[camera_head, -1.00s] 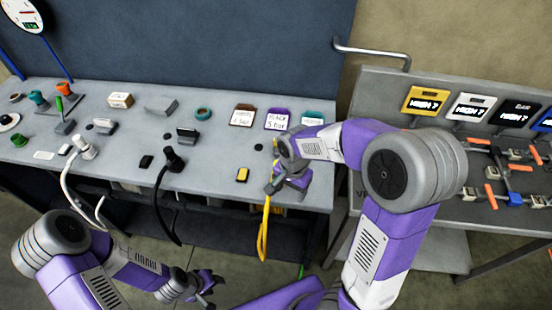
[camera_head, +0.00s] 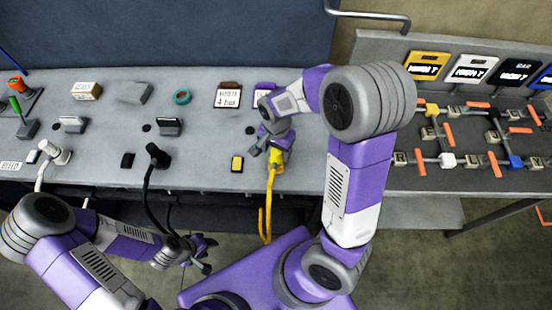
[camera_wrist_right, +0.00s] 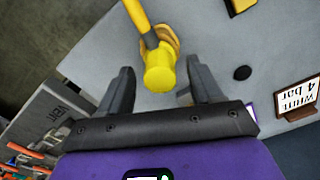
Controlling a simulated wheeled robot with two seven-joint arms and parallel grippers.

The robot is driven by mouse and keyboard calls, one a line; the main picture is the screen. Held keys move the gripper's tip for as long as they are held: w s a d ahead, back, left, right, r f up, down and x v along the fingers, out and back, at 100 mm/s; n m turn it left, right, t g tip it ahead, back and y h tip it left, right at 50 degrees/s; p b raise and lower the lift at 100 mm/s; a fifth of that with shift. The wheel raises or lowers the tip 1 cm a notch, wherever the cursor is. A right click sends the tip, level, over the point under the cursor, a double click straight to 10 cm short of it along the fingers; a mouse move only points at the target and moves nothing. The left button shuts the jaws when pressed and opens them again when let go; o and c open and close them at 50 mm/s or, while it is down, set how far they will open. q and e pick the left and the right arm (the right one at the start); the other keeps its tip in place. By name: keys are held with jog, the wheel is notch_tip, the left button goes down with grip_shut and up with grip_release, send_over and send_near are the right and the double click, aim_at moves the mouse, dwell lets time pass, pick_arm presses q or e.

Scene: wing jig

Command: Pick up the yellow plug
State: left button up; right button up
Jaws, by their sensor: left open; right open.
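The yellow plug (camera_head: 276,158) stands near the front edge of the grey bench, with its yellow hose (camera_head: 265,215) hanging over the edge. In the right wrist view the yellow plug (camera_wrist_right: 160,72) lies between the two open fingers of my right gripper (camera_wrist_right: 158,90), with gaps on both sides. In the head view my right gripper (camera_head: 268,145) is over the plug and partly hides it. My left gripper (camera_head: 202,255) is open and empty, low in front of the bench, away from the plug.
A white plug (camera_head: 55,152) and a black plug (camera_head: 157,155) with hoses stand further left on the bench (camera_head: 205,130). A sign reading "4 bar" (camera_head: 228,95) stands behind. A second table (camera_head: 390,180) with valves is right.

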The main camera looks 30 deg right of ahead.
jog(key=shift+f, duration=0.3)
jog(key=c, duration=1.1)
jog(key=shift+r, duration=0.15)
notch_tip(320, 180, up, 9)
jog(key=shift+r+p, duration=0.2)
jog(key=shift+p, duration=0.85)
notch_tip(320, 180, up, 4)
jog(key=p, duration=0.3)
jog(key=shift+f, duration=0.25)
jog(key=shift+f, duration=0.15)
